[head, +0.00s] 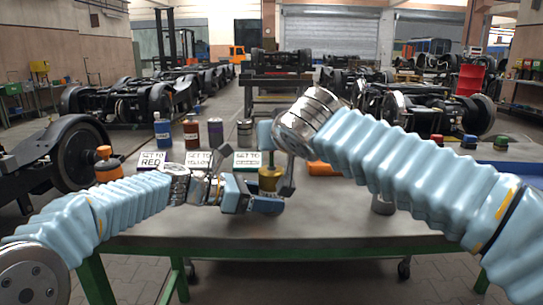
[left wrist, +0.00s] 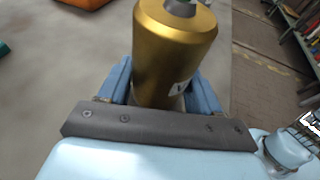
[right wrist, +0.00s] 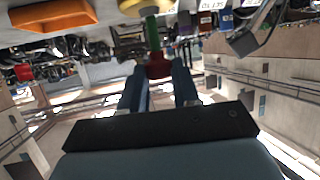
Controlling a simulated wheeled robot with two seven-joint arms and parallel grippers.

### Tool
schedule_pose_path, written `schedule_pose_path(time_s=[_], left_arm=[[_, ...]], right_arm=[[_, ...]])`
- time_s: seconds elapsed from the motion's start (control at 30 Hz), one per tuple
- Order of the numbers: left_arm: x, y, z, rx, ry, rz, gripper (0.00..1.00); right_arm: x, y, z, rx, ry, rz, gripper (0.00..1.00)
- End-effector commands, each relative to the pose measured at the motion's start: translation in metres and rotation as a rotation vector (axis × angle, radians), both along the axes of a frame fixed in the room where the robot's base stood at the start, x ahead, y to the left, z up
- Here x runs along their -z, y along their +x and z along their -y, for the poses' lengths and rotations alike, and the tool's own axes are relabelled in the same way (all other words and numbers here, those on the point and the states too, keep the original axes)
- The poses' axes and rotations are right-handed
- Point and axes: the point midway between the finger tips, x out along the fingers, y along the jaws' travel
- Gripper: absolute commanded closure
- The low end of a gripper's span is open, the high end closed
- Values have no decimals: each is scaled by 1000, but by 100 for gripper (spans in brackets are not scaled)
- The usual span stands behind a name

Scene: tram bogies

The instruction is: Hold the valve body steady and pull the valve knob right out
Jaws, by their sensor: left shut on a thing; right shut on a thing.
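The gold valve body (head: 270,180) stands on the bench, its upper part showing in the left wrist view (left wrist: 172,50) with a grey piece on top. My left gripper (left wrist: 160,88) is shut on the valve body, one finger on each side. My right gripper (right wrist: 158,78) is shut on the red valve knob (right wrist: 158,66). A green stem (right wrist: 152,34) shows between the knob and the gold body in the right wrist view. I cannot tell whether the stem is still in the body. In the head view my right wrist hides the knob.
Three "SET TO" signs (head: 199,159) and several bottles (head: 191,132) stand along the back. An orange tray (head: 325,169) lies behind the valve. The front bench strip is clear.

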Motion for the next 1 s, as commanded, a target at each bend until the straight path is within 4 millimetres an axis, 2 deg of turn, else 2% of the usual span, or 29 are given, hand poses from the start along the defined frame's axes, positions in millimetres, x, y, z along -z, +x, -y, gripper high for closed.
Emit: schedule_pose_path(time_s=[0.43, 0.47, 0.63, 1.0], left_arm=[[0, 0, 0, 1, 1, -1, 53], [0, 0, 0, 1, 1, -1, 53], [0, 0, 0, 0, 1, 0, 53], [0, 0, 0, 0, 0, 0, 53]], right_arm=[[-3, 0, 0, -1, 1, 2, 97], [-3, 0, 0, -1, 1, 2, 66], [-2, 0, 0, -1, 1, 1, 40], [-5, -6, 1, -1, 1, 2, 39]])
